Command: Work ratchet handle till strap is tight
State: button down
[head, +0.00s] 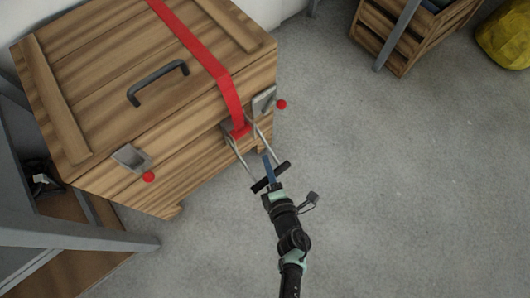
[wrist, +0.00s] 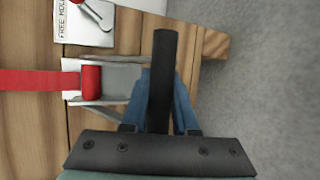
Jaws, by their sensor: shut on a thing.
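A red strap (head: 205,52) runs over the lid of a wooden crate (head: 200,125) and down to a metal ratchet (head: 238,142) on its front face. In the wrist view the strap (wrist: 35,81) enters the ratchet frame (wrist: 120,75), with red webbing on its spool (wrist: 91,83). The ratchet handle (head: 283,168) sticks out from the crate on two metal arms and ends in a black crossbar. My gripper (head: 268,172) is shut on this crossbar. In the wrist view the black bar (wrist: 165,60) lies between my blue fingers. Strap tension cannot be judged.
Metal latches with red knobs sit left (head: 131,158) and right (head: 263,101) of the ratchet. A black lid handle (head: 158,80) is on top. A slatted wooden crate (head: 425,35) and a yellow bag (head: 505,38) stand at the back right. The grey floor (head: 400,180) at right is clear.

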jog(key=r+p, duration=0.1)
jog(key=p, duration=0.1)
jog(key=s+d+r+g+p, duration=0.1)
jog(key=p, duration=0.2)
jog(key=shift+s+r+n+h, duration=0.15)
jog(key=shift+r+n+h, duration=0.15)
jog(key=shift+r+h, duration=0.1)
jog(key=shift+s+d, duration=0.15)
jog(key=shift+s, duration=0.05)
jog(key=c, duration=0.7)
grip_release()
jog(key=shift+w, duration=0.1)
jog(key=shift+w+r, duration=0.1)
jog(key=shift+r, duration=0.05)
jog(key=p+v, duration=0.5)
jog(key=v, duration=0.8)
jog(key=shift+r, duration=0.1)
